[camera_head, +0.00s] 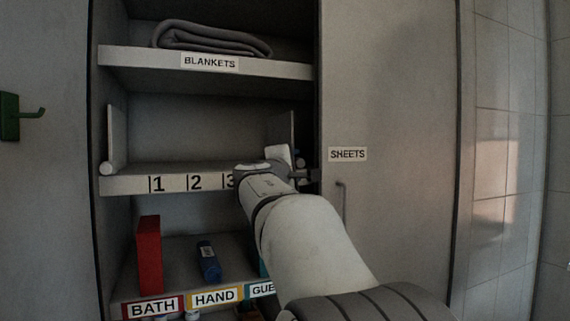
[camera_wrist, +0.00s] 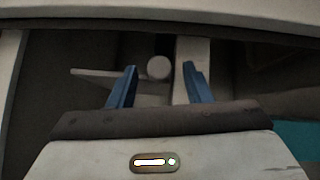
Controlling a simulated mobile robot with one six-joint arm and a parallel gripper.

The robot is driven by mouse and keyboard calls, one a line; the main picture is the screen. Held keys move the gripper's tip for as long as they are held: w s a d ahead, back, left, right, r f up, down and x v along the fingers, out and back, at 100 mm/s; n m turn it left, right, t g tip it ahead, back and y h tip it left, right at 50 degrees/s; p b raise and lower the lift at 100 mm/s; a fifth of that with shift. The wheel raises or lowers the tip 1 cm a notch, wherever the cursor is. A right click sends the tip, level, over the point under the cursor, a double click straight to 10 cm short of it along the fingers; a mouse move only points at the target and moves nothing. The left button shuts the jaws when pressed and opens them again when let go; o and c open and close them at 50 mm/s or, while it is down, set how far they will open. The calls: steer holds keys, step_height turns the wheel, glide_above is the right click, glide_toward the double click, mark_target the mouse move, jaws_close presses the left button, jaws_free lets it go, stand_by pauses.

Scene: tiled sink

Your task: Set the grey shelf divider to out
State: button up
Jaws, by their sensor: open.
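The middle shelf carries upright grey panels at both ends. I cannot tell from the picture which panel is the named divider. In the wrist view my gripper (camera_wrist: 160,68) has its two blue fingers apart. A pale round knob (camera_wrist: 158,68) shows between the fingertips, with a flat pale piece (camera_wrist: 105,75) to its left. I see no clear contact with the knob.
The shelf edge (camera_head: 125,185) is marked 1, 2 and 3. A folded blanket (camera_head: 210,38) lies on the shelf above. A red box (camera_head: 149,255) and a blue bottle (camera_head: 208,260) stand below. The closed "SHEETS" door (camera_head: 400,120) with a handle (camera_head: 343,200) is right of my arm.

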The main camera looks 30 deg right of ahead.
jaws_close()
stand_by(0.4)
